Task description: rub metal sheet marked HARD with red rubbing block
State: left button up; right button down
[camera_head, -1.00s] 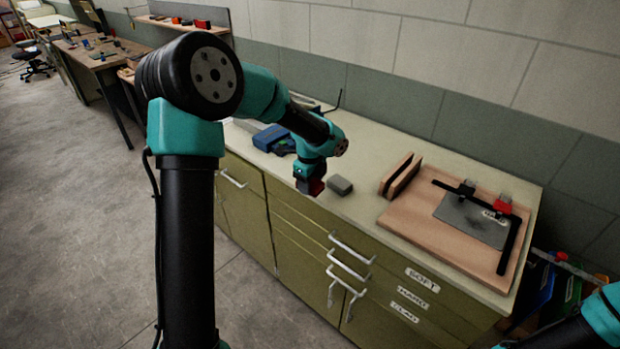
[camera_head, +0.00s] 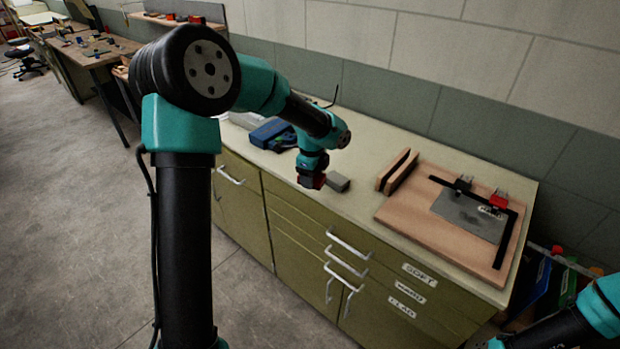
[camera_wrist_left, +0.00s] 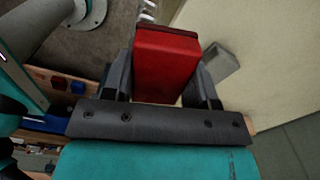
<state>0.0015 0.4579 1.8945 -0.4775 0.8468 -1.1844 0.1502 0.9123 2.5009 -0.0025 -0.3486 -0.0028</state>
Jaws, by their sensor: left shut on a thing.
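My left gripper (camera_head: 311,181) is shut on the red rubbing block (camera_wrist_left: 166,64), which sits between its two fingers in the left wrist view. In the head view the gripper is over the front part of the counter, close to a grey block, and only a little red shows. The metal sheet (camera_head: 463,214) lies flat on a wooden board to the right, well apart from the gripper. It bears a white label (camera_head: 491,211), too small to read surely. My right gripper is out of view; part of my right arm shows at the lower right.
The grey block (camera_head: 338,182) lies on the counter (camera_head: 365,160); it also shows in the left wrist view (camera_wrist_left: 221,62). The wooden board (camera_head: 415,222) has upright slats at its left, a black bar and a red clamp (camera_head: 499,199). A blue tool (camera_head: 271,133) lies behind my left arm.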

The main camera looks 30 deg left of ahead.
pick_arm(q)
jog(key=d+r+n, duration=1.2)
jog(key=n, duration=0.5)
jog(key=shift+s+d+r, duration=0.15)
jog(key=shift+s+d, duration=0.2)
jog(key=shift+s, duration=0.05)
